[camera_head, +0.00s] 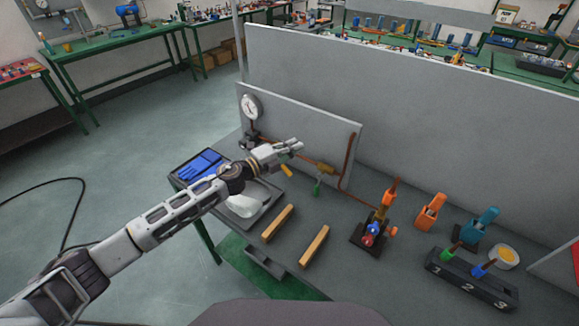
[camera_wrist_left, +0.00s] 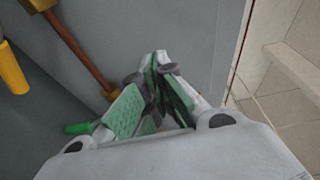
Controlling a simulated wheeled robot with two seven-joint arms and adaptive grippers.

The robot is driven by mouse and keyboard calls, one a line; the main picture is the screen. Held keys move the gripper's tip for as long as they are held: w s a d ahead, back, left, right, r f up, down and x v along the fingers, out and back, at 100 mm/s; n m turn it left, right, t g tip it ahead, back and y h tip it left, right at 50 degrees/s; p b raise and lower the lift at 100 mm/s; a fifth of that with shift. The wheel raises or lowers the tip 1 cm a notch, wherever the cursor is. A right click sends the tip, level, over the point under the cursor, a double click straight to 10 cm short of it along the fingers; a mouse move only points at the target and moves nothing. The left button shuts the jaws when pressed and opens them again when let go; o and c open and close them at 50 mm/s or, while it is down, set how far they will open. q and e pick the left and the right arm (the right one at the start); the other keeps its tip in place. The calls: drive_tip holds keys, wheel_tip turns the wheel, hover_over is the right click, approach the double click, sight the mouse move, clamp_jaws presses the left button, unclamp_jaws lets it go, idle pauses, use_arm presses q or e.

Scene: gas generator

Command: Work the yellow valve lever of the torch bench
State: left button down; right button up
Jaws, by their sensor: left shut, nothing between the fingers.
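The torch bench (camera_head: 345,248) has an upright grey panel with a round gauge (camera_head: 250,106) and a copper pipe. The yellow valve lever (camera_head: 286,171) shows just below my left gripper in the head view. In the left wrist view the yellow lever (camera_wrist_left: 12,70) is at the left edge, apart from the fingers. My left gripper (camera_head: 297,146) is shut and empty in front of the panel; its closed fingers (camera_wrist_left: 155,85) also show in the wrist view. A brass fitting (camera_head: 325,168) and a green handle (camera_head: 317,188) are to its right. My right gripper is out of view.
Two wooden bars (camera_head: 314,246) lie on the bench. A torch stand (camera_head: 370,235), an orange holder (camera_head: 431,211), a teal holder (camera_head: 480,225) and a numbered black rack (camera_head: 470,282) stand at right. A tray with blue gloves (camera_head: 200,165) is left, under my arm.

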use_arm(q)
drive_tip(key=s+a+f+n+t+y, duration=0.1)
drive_tip(key=s+f+n+y, duration=0.1)
drive_tip(key=n, duration=0.6)
drive_tip(key=s+a+f+n+y+p, duration=0.1)
drive_tip(key=s+f+n+y, duration=0.1)
drive_tip(key=s+n+y, duration=0.3)
drive_tip(key=n+y, duration=0.2)
drive_tip(key=n, duration=0.1)
drive_tip(key=shift+s+f+t+y, duration=0.25)
drive_tip(key=shift+t+y, duration=0.05)
drive_tip(key=shift+t, duration=0.1)
drive_tip(key=shift+w, duration=0.1)
drive_tip(key=p, duration=0.1)
hover_over(283, 165)
drive_tip(key=s+d, duration=0.4)
drive_tip(key=d, duration=0.1)
drive_tip(key=shift+f, duration=1.7)
drive_tip(key=shift+w+a+f+p, duration=0.3)
drive_tip(key=shift+a+f, duration=0.3)
drive_tip(key=shift+f, duration=0.25)
drive_tip(key=shift+w+a+f+p, duration=0.15)
drive_tip(key=shift+w+a+f, duration=0.15)
drive_tip(key=shift+a+f, duration=0.4)
drive_tip(key=shift+d+f, duration=0.1)
